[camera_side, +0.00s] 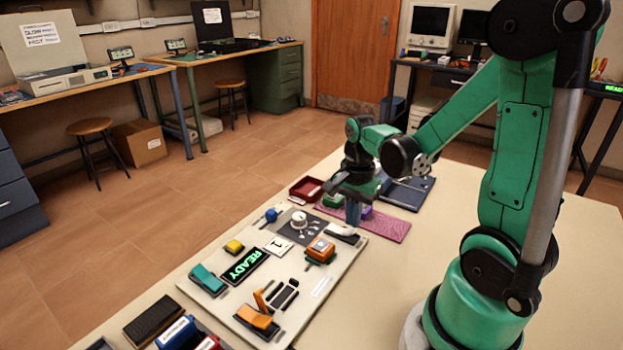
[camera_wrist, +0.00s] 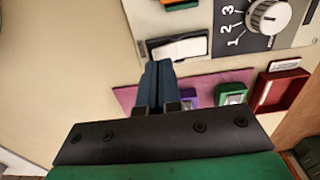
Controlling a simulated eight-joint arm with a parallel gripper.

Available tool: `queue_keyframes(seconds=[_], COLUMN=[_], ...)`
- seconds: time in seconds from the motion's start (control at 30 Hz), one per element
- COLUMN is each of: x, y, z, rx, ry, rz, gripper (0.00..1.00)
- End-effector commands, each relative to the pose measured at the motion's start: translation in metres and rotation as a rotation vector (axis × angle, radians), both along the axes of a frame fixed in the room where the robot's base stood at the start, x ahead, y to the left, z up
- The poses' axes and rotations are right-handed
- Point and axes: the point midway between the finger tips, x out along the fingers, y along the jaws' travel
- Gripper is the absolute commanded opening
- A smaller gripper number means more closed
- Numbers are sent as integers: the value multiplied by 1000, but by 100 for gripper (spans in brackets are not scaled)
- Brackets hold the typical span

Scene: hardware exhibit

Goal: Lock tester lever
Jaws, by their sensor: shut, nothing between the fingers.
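The tester panel (camera_side: 322,287) is a pale board on the table, with a lit READY display (camera_side: 243,266). It carries an orange hinged part (camera_side: 257,317) at the front, a teal one (camera_side: 208,280) at the left and a blue ball-topped part (camera_side: 271,214) at the back left. I cannot tell which part is the lever. A white rocker (camera_wrist: 180,47) in a black frame lies just beyond my fingertips in the wrist view. My gripper (camera_side: 353,222) is shut and empty, pointing down near the panel's back right edge. It also shows in the wrist view (camera_wrist: 158,66).
The table's right side is clear.

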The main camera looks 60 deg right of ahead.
Motion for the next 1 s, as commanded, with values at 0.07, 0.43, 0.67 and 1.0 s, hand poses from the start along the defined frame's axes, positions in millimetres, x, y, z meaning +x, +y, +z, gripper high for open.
queue_keyframes(seconds=[0.07, 0.43, 0.67, 1.0], x=[0, 0, 0, 0], y=[0, 0, 0, 0], z=[-2, -9, -14, -21], rx=[0, 0, 0, 0], ry=[0, 0, 0, 0], rz=[0, 0, 0, 0], gripper=[0, 0, 0, 0])
